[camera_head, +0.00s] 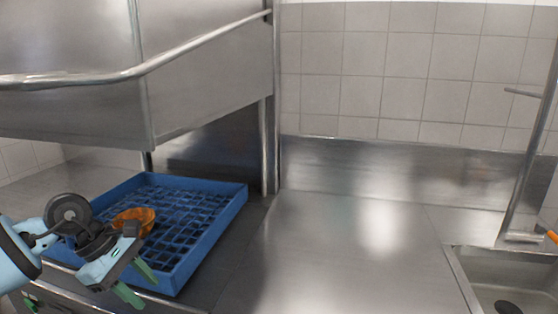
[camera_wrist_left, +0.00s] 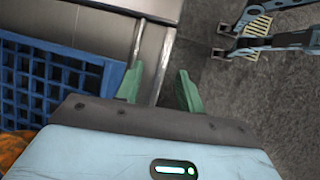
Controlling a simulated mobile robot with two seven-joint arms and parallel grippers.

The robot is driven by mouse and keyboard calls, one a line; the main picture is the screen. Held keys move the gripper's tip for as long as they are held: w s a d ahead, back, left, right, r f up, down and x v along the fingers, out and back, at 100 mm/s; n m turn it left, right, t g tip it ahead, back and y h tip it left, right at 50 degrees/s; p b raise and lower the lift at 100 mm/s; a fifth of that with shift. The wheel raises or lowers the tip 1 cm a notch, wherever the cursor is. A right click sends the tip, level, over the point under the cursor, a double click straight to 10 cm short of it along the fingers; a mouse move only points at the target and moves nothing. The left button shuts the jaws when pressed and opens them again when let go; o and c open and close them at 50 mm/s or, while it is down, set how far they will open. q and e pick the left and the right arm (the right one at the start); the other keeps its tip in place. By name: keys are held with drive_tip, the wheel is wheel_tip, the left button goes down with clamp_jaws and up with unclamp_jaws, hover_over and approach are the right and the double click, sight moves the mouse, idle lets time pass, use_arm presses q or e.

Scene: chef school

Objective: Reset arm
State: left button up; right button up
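My left gripper (camera_head: 137,282) comes in from the lower left in the head view, in front of the blue rack's near side. Its green fingers are apart, with nothing between them. In the left wrist view the gripper (camera_wrist_left: 159,88) also shows open and empty, with a metal edge and the dark floor beyond it. My right gripper does not show in the head view.
A blue dish rack (camera_head: 222,222) sits under the raised steel hood (camera_head: 205,85) at left. An orange bowl (camera_head: 134,219) is in it, partly hidden by my arm. The steel counter (camera_head: 335,250) is clear; a sink (camera_head: 500,290) lies right.

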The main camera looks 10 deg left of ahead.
use_arm(q)
drive_tip(key=s+d+f+n+t+h+p, duration=0.1)
drive_tip(key=s+d+f+n+t+h, duration=0.15)
drive_tip(key=d+n+h, duration=0.65)
drive_tip(key=s+d+f+n+t+h+p, duration=0.1)
drive_tip(key=s+d+f+n+h, duration=0.2)
drive_tip(key=d, duration=0.9)
drive_tip(key=s+a+f+n+t+y, duration=0.25)
drive_tip(key=f+n+t+y, duration=0.3)
drive_tip(key=n, duration=0.85)
drive_tip(key=s+a+f+n+t+y, duration=0.1)
drive_tip(key=s+f+n+t+y, duration=0.35)
drive_tip(key=n, duration=1.05)
drive_tip(key=s+a+f+n+g+y+p, duration=0.1)
drive_tip(key=s+a+f+n+g+y, duration=0.2)
drive_tip(key=s+f+n, duration=0.8)
drive_tip(key=s+f+g+y, duration=0.2)
drive_tip(key=s+f+g, duration=0.1)
drive_tip(key=s+f, duration=0.2)
drive_tip(key=shift+s+a+n+p, duration=0.2)
drive_tip(key=shift+s+n+p, duration=0.1)
drive_tip(key=shift+s, duration=0.45)
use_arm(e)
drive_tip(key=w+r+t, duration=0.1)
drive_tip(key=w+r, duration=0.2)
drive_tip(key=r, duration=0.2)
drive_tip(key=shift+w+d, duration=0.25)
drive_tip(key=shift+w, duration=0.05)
